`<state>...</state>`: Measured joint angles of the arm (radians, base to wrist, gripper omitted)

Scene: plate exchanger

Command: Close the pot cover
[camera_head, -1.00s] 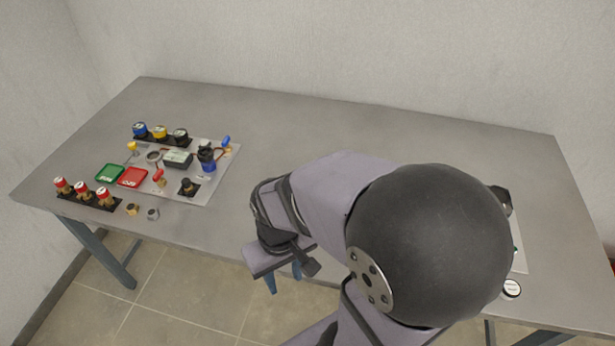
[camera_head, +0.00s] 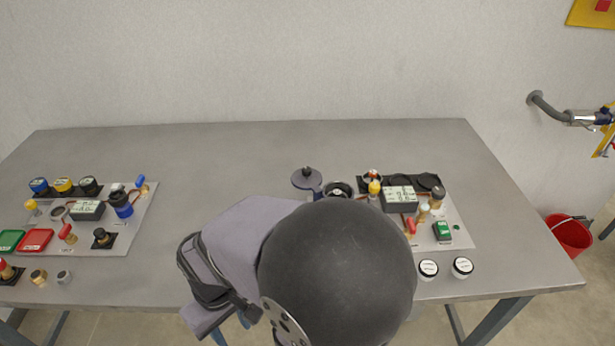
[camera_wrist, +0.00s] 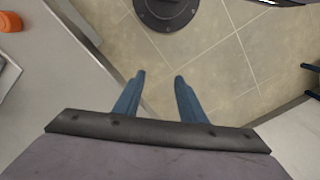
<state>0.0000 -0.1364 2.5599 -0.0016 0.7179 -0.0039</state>
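In the head view, a dark round cover with a small knob (camera_head: 306,179) stands at the left edge of the right-hand board, just left of a dark round pot-like opening (camera_head: 340,189). The cover looks raised and off the opening; my arm hides the lower part of this pot. My gripper (camera_wrist: 160,77) shows in the wrist view with its two blue fingers apart and nothing between them. It hangs over the floor by the table's front edge, well away from the cover.
The grey table (camera_head: 240,150) has clear room at its back middle. A left board (camera_head: 145,205) and a right board (camera_head: 460,233) carry several small parts. Two white-topped jars (camera_head: 428,268) stand at the front right. A red bucket (camera_head: 568,235) is on the floor.

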